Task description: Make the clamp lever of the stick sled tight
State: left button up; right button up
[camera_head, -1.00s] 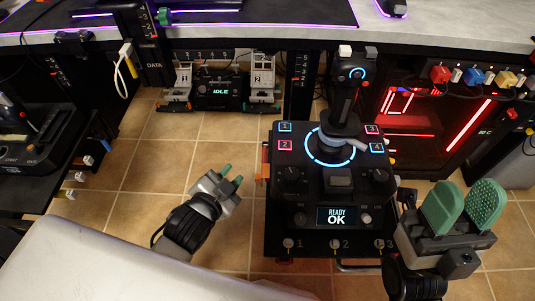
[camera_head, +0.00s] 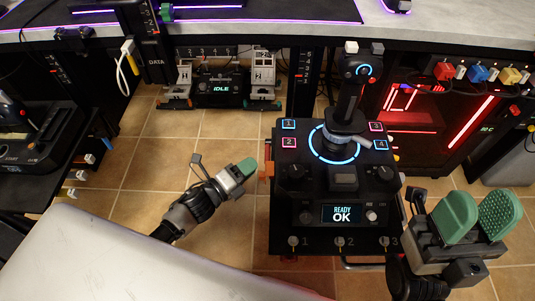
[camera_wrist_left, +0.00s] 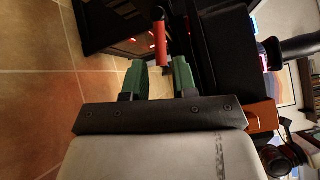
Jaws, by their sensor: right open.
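The stick sled (camera_head: 345,185) is a black console with a joystick (camera_head: 347,100), a lit blue ring and a screen reading "READY OK". In the left wrist view, a red cylindrical lever handle (camera_wrist_left: 160,40) stands out just beyond the fingertips, in line with the gap between them. My left gripper (camera_head: 247,167) is beside the sled's left side; the lever is hard to make out there in the head view. In the left wrist view my left gripper (camera_wrist_left: 160,75) is open with nothing between its green fingers. My right gripper (camera_head: 478,216) is open and empty at the sled's right.
An orange block (camera_wrist_left: 262,116) shows at the right in the left wrist view. A desk (camera_head: 270,33) spans the back, with a unit reading "IDLE" (camera_head: 218,88) below it. Another black console (camera_head: 35,130) stands at the far left. Tiled floor (camera_head: 150,165) left of the sled is open.

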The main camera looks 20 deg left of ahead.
aim_at(267, 152)
pick_arm(q)
jog(key=b+x, duration=0.1)
jog(key=x, duration=0.6)
jog(key=shift+r, duration=0.1)
grip_shut()
